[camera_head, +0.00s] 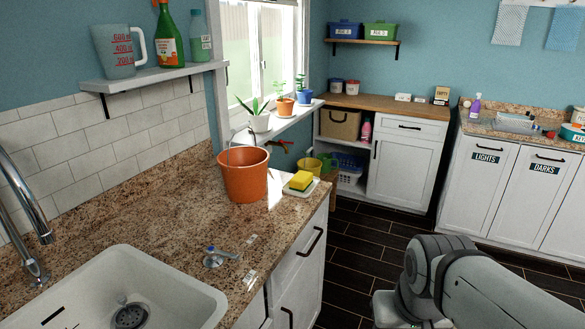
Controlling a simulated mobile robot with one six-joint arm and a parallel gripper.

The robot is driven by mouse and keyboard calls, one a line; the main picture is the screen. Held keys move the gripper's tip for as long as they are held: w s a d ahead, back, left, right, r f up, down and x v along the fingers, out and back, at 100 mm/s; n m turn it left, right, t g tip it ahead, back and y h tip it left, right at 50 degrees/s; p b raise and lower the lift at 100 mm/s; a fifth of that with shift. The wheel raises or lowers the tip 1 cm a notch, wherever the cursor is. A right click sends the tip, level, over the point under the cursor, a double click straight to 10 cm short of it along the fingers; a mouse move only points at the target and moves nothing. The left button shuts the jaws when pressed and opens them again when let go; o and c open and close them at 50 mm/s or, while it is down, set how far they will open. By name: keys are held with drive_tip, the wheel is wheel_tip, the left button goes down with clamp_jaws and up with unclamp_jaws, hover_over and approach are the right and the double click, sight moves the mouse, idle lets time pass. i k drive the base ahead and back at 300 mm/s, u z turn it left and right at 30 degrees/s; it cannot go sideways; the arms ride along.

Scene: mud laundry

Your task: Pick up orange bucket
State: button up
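The orange bucket (246,178) stands upright on the speckled granite counter (165,222), near its far end. Its thin wire handle (232,147) stands up above the rim on the left side. A grey-white part of my arm shows at the lower right, well apart from the bucket and over the dark floor. My gripper's fingers are not in view. Nothing is seen touching the bucket except the counter under it.
A yellow sponge (301,180) on a white dish sits just right of the bucket. A white sink (125,287), faucet (28,220) and small valve (216,258) are nearer. A potted plant (258,121) stands on the sill behind. Dark floor (350,262) lies open to the right.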

sight(244, 169)
drive_tip(key=z, duration=1.15)
drive_tip(key=i, duration=2.25)
drive_tip(key=u, duration=2.1)
drive_tip(key=k, duration=0.1)
drive_tip(key=u, duration=1.75)
drive_tip(key=i, duration=1)
